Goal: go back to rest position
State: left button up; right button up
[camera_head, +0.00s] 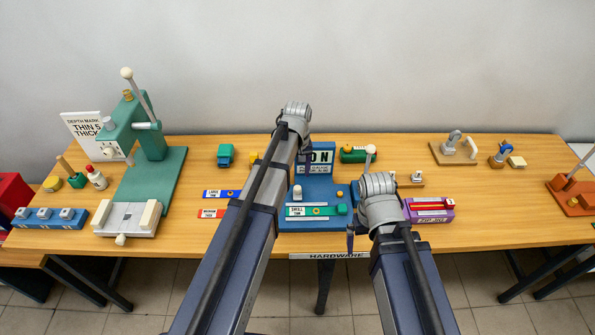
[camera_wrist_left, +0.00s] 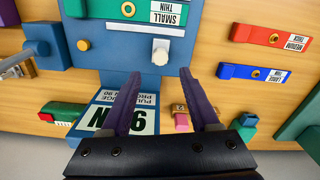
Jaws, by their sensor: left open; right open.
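My left gripper (camera_wrist_left: 163,78) shows in the left wrist view with its two purple fingers spread apart and nothing between them. It hangs above the blue fixture (camera_wrist_left: 120,48), near its white knob and its sign. In the head view my left arm reaches up from the lower left over the table, and the wrist mostly hides the fingers. My right gripper (camera_head: 351,238) is largely hidden behind its own wrist, at the right side of the blue fixture (camera_head: 318,188). No held object shows at it.
The wooden table (camera_head: 495,222) carries a green lever press (camera_head: 160,165) at left, a purple box (camera_head: 430,211) right of my right wrist, and an orange device (camera_head: 573,196) at far right. Blue (camera_head: 221,194) and red (camera_head: 214,213) strips lie beside my left arm.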

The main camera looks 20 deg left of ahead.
pick_arm(q)
jog(key=shift+r, duration=0.5)
pick_arm(e)
jog(key=shift+r, duration=0.45)
pick_arm(q)
jog(key=s+d+f+m+b, duration=0.1)
jog(key=s+d+m, duration=0.3)
jog(key=s, duration=0.6)
jog(key=s+d+f+m+y+b, duration=0.1)
jog(key=s+d+m, duration=0.4)
jog(key=s+d, duration=0.3)
jog(key=shift+s+f, duration=0.2)
jog(key=shift+s, duration=0.85)
pick_arm(e)
notch_tip(320, 180, down, 2)
jog(key=shift+f, duration=0.2)
pick_arm(q)
jog(key=shift+w, duration=0.1)
